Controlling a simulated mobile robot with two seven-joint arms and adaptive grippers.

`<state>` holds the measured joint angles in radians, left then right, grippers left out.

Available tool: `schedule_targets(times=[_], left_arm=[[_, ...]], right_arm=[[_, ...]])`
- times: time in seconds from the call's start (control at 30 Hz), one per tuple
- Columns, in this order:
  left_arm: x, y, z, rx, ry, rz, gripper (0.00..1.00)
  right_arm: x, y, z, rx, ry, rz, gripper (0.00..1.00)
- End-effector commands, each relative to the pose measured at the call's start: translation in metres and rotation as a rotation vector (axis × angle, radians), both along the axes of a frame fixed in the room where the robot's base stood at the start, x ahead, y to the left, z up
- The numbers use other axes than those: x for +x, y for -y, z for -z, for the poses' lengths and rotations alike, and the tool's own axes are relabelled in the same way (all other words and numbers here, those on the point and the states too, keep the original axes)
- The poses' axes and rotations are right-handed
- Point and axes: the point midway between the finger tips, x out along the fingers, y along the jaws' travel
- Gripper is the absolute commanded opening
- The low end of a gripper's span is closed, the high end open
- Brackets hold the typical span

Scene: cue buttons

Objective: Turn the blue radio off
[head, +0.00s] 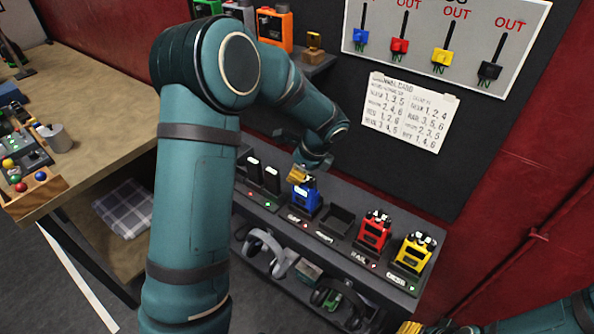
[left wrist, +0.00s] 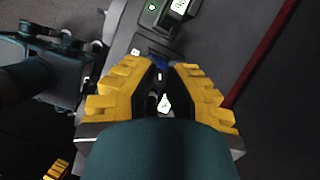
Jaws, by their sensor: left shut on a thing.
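The blue radio (head: 307,201) stands upright in a slot of the charging shelf in the head view. My left gripper (head: 298,175) is at its top, with its yellow fingers over the knob area. In the left wrist view, the two yellow fingers of the left gripper (left wrist: 162,85) are close around the top of the radio, and a bit of blue (left wrist: 155,57) shows just beyond them. The fingers hide the radio's knobs. Of my right gripper, only a yellow part (head: 410,328) shows at the bottom edge of the head view.
A red radio (head: 375,232) and a yellow radio (head: 414,253) stand to the right, past an empty slot (head: 336,221). Black units (head: 271,179) stand close on the left. A board with IN/OUT sliders (head: 440,60) and a paper list (head: 408,112) hang behind. Headsets (head: 268,250) lie below.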

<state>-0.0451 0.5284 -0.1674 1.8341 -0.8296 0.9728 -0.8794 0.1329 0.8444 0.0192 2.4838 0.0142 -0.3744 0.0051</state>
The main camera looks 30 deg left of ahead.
Motion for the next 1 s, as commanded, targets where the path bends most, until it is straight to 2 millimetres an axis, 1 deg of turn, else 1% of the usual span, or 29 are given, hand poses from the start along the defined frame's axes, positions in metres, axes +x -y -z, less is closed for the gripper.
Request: schedule_targets(times=[0.1,0.3,0.33,0.37,0.4,0.43,0.77,0.87,1.0], left_arm=[[0.000,0.000,0.000,0.002,-0.001,-0.030,0.00],[0.000,0.000,0.001,0.001,-0.002,-0.028,0.00],[0.000,0.000,0.001,0.001,-0.002,-0.028,0.16],[0.000,0.000,0.001,0.001,-0.002,-0.028,0.27],[0.000,0.000,0.001,0.001,-0.002,-0.028,0.41],[0.000,0.000,0.001,0.001,-0.002,-0.028,0.45],[0.000,0.001,-0.002,0.001,0.000,-0.026,0.45],[0.001,0.004,-0.010,0.001,0.003,-0.026,0.45],[0.003,0.013,-0.031,-0.001,0.004,-0.024,0.45]], right_arm=[[0.000,0.000,-0.001,0.000,0.000,0.000,0.47],[0.000,0.000,-0.001,0.000,-0.001,0.000,0.47],[0.000,0.000,-0.001,0.000,-0.001,0.000,0.47],[0.000,0.000,-0.001,0.000,-0.001,0.000,0.47],[0.000,0.000,-0.001,0.000,-0.001,0.000,0.47],[0.000,0.000,-0.001,0.000,-0.001,0.000,0.47],[0.000,0.000,-0.001,0.000,-0.001,0.000,0.47],[0.000,0.000,-0.001,0.000,-0.001,0.000,0.47],[0.000,0.000,-0.001,0.000,-0.001,0.000,0.47]])
